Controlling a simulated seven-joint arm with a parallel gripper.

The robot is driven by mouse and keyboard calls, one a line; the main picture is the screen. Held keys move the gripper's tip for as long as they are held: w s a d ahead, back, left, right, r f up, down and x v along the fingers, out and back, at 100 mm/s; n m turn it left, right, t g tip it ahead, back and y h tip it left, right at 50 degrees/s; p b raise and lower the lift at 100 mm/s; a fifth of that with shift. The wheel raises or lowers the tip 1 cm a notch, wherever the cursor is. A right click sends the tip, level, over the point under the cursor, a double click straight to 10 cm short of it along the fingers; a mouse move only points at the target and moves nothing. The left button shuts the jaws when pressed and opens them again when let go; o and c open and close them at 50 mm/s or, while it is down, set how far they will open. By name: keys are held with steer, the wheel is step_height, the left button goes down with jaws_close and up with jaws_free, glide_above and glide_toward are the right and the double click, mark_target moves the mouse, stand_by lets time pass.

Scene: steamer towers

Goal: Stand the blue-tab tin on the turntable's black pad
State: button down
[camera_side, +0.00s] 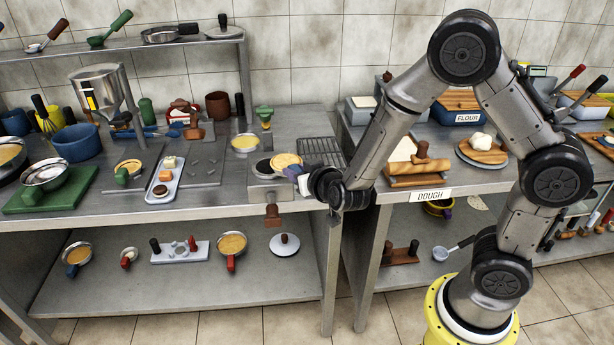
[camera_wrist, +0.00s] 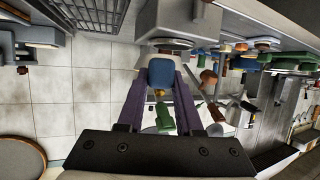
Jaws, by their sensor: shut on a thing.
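The blue-tab tin (camera_side: 286,160), with tan contents, is at the right end of the middle work area in the side view. My gripper (camera_side: 298,173) is shut on its blue tab, which shows between my purple fingers in the wrist view (camera_wrist: 175,78). The tin looks level and overlaps the right part of a grey box-like unit (camera_side: 268,184). A black round pad (camera_side: 263,167) shows on that unit, just left of the tin. I take this to be the turntable. I cannot tell whether the tin touches anything below it.
A wire rack (camera_side: 320,150) lies behind and right of the tin. Another tan-filled tin (camera_side: 245,143) stands behind left. A blue-white tray (camera_side: 166,180) with small food pieces lies left. A rolling pin (camera_side: 418,167) and dough board are right of my wrist.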

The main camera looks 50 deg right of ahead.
mark_target(277, 162)
steer(key=w, duration=0.7)
steer(key=shift+d, duration=0.4)
steer(key=shift+f, duration=0.6)
steer(key=shift+f, duration=0.5)
steer(key=c, duration=0.5)
jaws_free()
steer(key=shift+s, duration=0.1)
steer(key=v, duration=1.3)
steer(key=shift+s, duration=0.25)
steer(key=shift+a+r, duration=0.1)
steer(key=shift+a, duration=0.05)
